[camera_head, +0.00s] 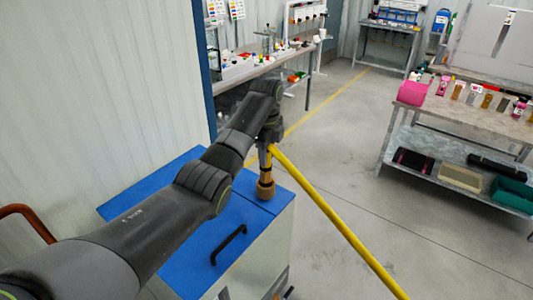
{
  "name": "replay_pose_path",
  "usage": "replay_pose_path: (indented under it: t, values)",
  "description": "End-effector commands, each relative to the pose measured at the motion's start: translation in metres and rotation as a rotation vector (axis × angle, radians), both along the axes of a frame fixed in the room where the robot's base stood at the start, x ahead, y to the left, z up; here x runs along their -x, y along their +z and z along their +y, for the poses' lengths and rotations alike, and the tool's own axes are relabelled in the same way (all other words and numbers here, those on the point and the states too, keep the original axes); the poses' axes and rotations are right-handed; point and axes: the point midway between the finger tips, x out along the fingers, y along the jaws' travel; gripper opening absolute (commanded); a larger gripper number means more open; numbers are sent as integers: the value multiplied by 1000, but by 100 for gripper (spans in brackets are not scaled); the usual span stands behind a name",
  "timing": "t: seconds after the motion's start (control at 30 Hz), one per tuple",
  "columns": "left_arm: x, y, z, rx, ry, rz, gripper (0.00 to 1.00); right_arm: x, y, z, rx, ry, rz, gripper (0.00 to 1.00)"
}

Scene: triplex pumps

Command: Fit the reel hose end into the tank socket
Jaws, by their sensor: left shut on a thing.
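My left gripper (265,150) comes in from the left, points down and is shut on the hose end, which it mostly hides. The yellow hose (335,222) runs from the gripper down to the lower right in a straight line. Below the gripper is a brass-brown round fitting (265,188) over the blue tank top (190,235), near its right edge; it looks like the tank socket. The hose end appears in line above it. I cannot tell whether the hose end is inside it or just above. My right gripper is not in view.
The blue top has a black handle (228,245) near its front. A brown curved pipe (28,220) is at the far left. A workbench (262,65) stands behind, and a shelf table (470,120) with small items stands at the right. The grey floor (335,150) between is clear.

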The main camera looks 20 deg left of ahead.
Motion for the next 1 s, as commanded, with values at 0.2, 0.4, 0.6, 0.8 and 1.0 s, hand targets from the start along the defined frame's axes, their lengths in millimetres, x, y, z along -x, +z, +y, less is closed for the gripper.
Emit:
replay_pose_path:
  t: [0.2,0.4,0.6,0.8,1.0]
  values:
    - [0,2,0,0,0,-1,0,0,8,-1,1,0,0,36]
    - [0,1,0,-1,0,-1,0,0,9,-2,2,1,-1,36]
    - [0,1,0,0,-1,-1,0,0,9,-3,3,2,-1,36]
    - [0,1,0,0,-1,-1,0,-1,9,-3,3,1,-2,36]
    - [0,1,0,0,-1,-1,0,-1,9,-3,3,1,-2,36]
